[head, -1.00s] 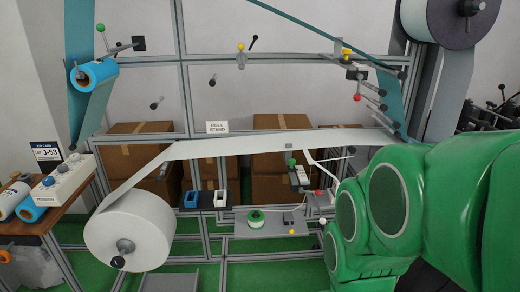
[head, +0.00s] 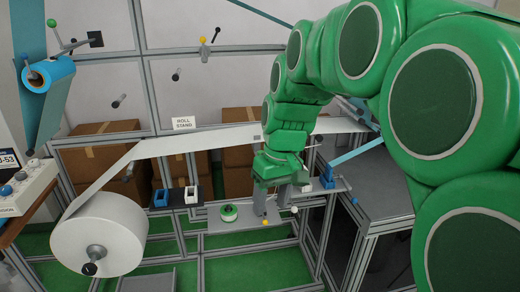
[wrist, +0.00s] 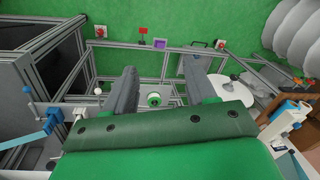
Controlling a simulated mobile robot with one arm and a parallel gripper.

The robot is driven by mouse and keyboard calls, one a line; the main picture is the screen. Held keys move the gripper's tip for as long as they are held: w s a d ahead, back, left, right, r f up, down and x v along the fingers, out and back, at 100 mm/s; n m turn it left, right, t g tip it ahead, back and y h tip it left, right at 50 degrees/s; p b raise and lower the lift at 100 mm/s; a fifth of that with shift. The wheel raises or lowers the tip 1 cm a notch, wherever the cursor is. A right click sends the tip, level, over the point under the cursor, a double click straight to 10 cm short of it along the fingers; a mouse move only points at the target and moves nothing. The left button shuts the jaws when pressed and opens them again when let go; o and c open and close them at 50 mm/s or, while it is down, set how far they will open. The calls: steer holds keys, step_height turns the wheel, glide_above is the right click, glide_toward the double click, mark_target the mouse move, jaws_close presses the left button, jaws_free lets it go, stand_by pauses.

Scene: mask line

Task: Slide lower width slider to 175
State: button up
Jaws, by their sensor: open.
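My green arm reaches in from the right in the head view, with my gripper (head: 273,203) pointing down over the lower shelf (head: 245,217). The two grey fingers are apart and empty in the wrist view (wrist: 162,75). A white knob (head: 294,209) and a yellow knob (head: 265,222) show beside and below the fingers. A blue block (head: 327,176) sits on a rail just right of the gripper. I cannot tell for certain which part is the lower width slider, and no 175 mark is readable; my gripper and arm cover part of that area.
A white web (head: 200,142) runs from the big white roll (head: 97,234) across the frame, behind my arm. A green tape roll (head: 228,212) lies on the lower shelf. Blue and white blocks stand on a dark shelf (head: 178,205). Grey frame posts surround the gripper closely.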

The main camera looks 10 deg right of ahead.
steer(key=w+d+f+n+t+y, duration=0.1)
steer(key=w+d+n+t, duration=0.2)
steer(key=w, duration=1.6)
steer(key=w+d+f+n+y, duration=0.15)
steer(key=w+d, duration=0.35)
steer(key=w, duration=1.4)
steer(key=shift+n+h, duration=0.25)
steer(key=shift+h, duration=0.2)
steer(key=shift+w+x, duration=0.15)
steer(key=shift+x, duration=1.8)
steer(key=shift+w+x, duration=0.1)
steer(key=shift+x, duration=1.9)
steer(key=shift+d, duration=0.2)
steer(key=shift+c, duration=0.3)
jaws_close()
